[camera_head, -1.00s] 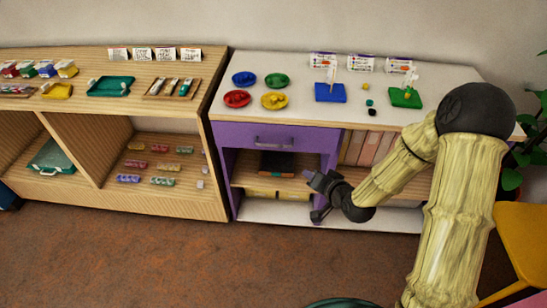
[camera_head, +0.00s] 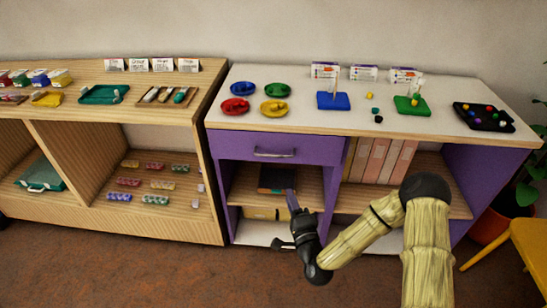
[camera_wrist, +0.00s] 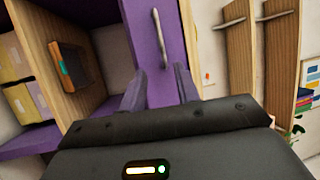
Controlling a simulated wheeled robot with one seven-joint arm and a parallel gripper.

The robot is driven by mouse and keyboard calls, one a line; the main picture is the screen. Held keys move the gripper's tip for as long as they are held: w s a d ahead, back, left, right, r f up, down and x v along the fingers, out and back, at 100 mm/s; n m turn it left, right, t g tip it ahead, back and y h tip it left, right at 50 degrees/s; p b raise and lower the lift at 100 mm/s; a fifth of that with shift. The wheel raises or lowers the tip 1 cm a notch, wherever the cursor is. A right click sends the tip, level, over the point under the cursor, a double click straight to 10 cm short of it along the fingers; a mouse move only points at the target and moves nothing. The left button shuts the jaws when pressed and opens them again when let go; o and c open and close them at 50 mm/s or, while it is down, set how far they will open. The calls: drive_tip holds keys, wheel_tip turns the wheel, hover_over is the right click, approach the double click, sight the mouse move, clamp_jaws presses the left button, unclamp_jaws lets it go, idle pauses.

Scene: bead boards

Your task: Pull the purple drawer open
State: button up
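The purple drawer (camera_head: 230,147) sits under the white top of the purple cabinet and looks closed, its front flush with the frame. Its grey bar handle (camera_head: 274,155) is in the middle of the front. In the wrist view the handle (camera_wrist: 161,38) stands ahead of my gripper, on the purple drawer front (camera_wrist: 140,22). My gripper (camera_head: 291,200) is below the handle in the head view, in front of the open shelf. Its two purple fingers (camera_wrist: 160,78) are spread apart with nothing between them, and the handle lies beyond their tips.
A wooden shelf unit (camera_head: 165,222) adjoins at the left. A yellow chair (camera_head: 510,262) and a plant are at the right. The floor in front is clear.

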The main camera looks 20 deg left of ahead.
sight(273, 156)
drive_tip(key=x, duration=1.7)
drive_tip(key=shift+w+a+b, duration=0.1)
drive_tip(key=shift+b, duration=0.3)
clamp_jaws()
